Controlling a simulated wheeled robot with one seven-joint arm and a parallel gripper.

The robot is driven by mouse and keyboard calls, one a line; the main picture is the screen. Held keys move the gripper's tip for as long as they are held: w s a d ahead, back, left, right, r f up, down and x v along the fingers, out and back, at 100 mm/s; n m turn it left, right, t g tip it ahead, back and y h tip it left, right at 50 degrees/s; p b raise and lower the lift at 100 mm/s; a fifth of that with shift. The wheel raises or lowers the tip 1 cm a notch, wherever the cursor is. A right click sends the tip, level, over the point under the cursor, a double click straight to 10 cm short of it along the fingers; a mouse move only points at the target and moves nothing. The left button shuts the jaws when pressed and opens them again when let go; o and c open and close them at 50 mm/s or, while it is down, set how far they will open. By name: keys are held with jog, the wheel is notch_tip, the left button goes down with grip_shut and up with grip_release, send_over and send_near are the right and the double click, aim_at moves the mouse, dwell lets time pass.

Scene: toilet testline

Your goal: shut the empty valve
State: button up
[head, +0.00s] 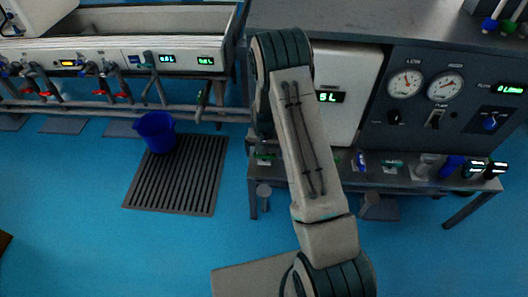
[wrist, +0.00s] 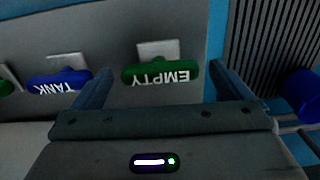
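The empty valve's green handle (wrist: 160,73) shows in the wrist view. Its white EMPTY lettering appears upside down, and the handle lies crosswise in front of a pale square plate. My gripper (wrist: 161,86) is open, with one finger on each side of the green handle and nothing held. I cannot tell whether either finger touches it. In the head view a small green handle (head: 264,157) shows at the bench's left end, beside my arm. My gripper is hidden behind my arm there.
A blue TANK handle (wrist: 59,80) sits just left of my gripper's left finger in the wrist view. A blue bucket (head: 156,131) stands on a dark slatted floor grate (head: 178,180). Gauges (head: 405,84) are on the panel at right.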

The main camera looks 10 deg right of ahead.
aim_at(264, 153)
jog(key=shift+r, duration=0.1)
notch_tip(264, 153, up, 14)
jog(key=p, duration=0.3)
jog(key=shift+f, duration=0.2)
